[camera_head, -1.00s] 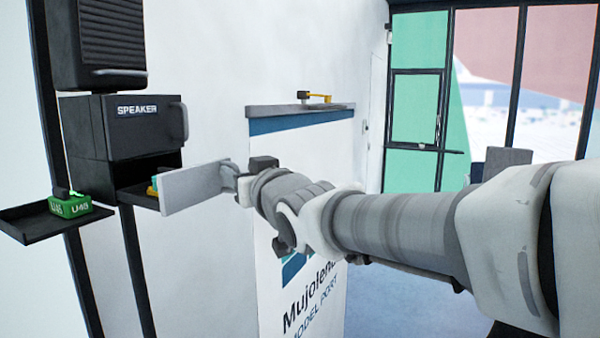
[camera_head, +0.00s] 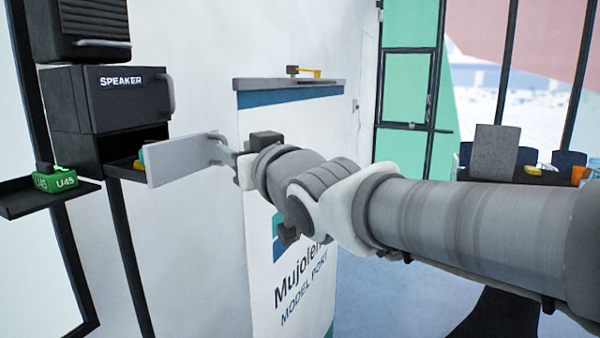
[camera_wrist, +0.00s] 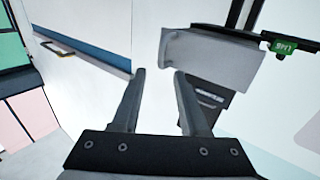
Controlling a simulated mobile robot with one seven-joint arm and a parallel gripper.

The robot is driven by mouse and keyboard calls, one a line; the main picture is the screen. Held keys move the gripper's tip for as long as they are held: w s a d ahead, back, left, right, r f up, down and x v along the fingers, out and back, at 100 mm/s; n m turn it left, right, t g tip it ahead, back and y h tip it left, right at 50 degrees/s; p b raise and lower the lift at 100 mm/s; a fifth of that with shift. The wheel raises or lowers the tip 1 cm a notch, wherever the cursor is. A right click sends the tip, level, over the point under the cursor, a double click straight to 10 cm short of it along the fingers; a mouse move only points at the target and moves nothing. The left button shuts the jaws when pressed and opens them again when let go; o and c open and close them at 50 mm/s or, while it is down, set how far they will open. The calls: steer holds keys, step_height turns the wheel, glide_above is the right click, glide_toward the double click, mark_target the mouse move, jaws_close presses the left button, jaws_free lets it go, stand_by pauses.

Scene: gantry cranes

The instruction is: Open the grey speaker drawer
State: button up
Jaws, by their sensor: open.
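The dark cabinet (camera_head: 120,115) labelled SPEAKER hangs on the white wall at the left. Below its labelled front is a dark opening, with a light grey drawer front (camera_head: 178,163) standing out from it. A dark tray floor and a bit of yellow and teal show behind that front. My gripper (camera_head: 235,157) is at the right end of the grey front; contact is hard to tell. In the wrist view the grey front (camera_wrist: 215,62) lies right of and beyond my open fingers (camera_wrist: 158,73). Nothing shows between the fingers.
A dark shelf (camera_head: 45,197) holding a green block (camera_head: 56,180) marked U45 is at the left. A dark ridged unit (camera_head: 85,28) hangs above. A sign panel (camera_head: 290,200) stands behind my arm, its ledge holding a yellow-handled item (camera_head: 305,71).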

steer(key=b+v, duration=0.1)
steer(key=v, duration=1.1)
steer(key=shift+b, duration=0.4)
steer(key=d+f+m+g+h, duration=0.35)
steer(key=d+f+h, duration=0.35)
steer(key=d+f, duration=0.55)
steer(key=s+d+f+m+g+h, duration=0.1)
steer(key=s+d+f+g, duration=0.1)
steer(key=s+f, duration=0.3)
steer(key=s+d+f+m+g+h, duration=0.2)
steer(key=s+d+f+g, duration=0.1)
steer(key=f, duration=0.6)
steer(key=shift+s+d+g, duration=0.3)
steer(key=shift+s+g, duration=0.15)
steer(key=shift+s, duration=0.6)
steer(key=shift+m, duration=0.25)
